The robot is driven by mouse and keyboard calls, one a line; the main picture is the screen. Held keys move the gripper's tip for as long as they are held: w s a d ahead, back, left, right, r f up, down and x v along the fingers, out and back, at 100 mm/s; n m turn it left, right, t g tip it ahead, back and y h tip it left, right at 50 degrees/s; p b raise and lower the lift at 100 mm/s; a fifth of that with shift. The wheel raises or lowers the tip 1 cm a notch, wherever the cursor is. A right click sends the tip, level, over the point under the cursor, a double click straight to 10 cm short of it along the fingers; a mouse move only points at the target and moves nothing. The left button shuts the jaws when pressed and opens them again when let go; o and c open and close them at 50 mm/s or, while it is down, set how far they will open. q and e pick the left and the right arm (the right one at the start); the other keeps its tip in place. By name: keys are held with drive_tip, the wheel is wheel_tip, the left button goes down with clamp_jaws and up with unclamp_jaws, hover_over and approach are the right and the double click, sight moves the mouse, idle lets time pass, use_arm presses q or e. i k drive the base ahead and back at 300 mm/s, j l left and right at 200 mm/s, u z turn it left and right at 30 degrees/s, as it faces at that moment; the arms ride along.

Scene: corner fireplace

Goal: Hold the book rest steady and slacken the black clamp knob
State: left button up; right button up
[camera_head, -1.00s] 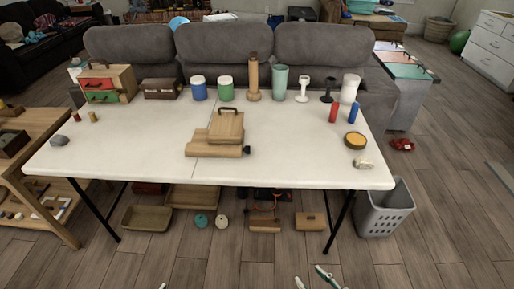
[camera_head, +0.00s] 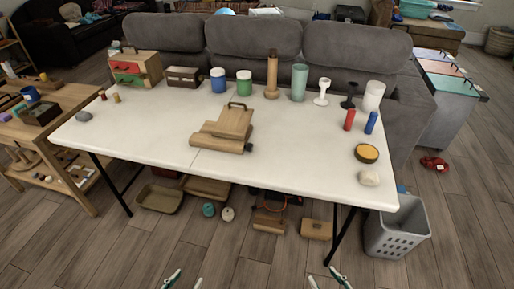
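The wooden book rest (camera_head: 233,122) stands on the white table (camera_head: 300,175), left of the middle. It has a tilted back board with a dark handle at its top and a wide base block in front. The small black clamp knob (camera_head: 248,147) is at the right end of the base. My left gripper (camera_head: 185,281) and my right gripper (camera_head: 326,279) show only as fingertips at the bottom edge, over the floor in front of the table. Both have their fingertips apart with nothing between them. Both are far from the book rest.
Blue and green jars (camera_head: 244,84), a wooden bottle (camera_head: 272,75) and cups line the back. Red and blue cylinders (camera_head: 349,120), a yellow-topped round tin (camera_head: 367,154) and a pale stone (camera_head: 369,178) are at the right. The tabletop around the book rest is clear. A grey basket (camera_head: 396,232) stands below right.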

sight(249, 147)
drive_tip(key=i+j, duration=0.15)
drive_tip(key=j, duration=0.2)
drive_tip(key=i+j, duration=0.15)
drive_tip(key=j, duration=0.2)
drive_tip(key=i+j, duration=0.15)
drive_tip(key=j, duration=0.15)
drive_tip(key=i+j+z, duration=0.1)
drive_tip(key=j+z, duration=0.6)
drive_tip(key=i+l, duration=0.05)
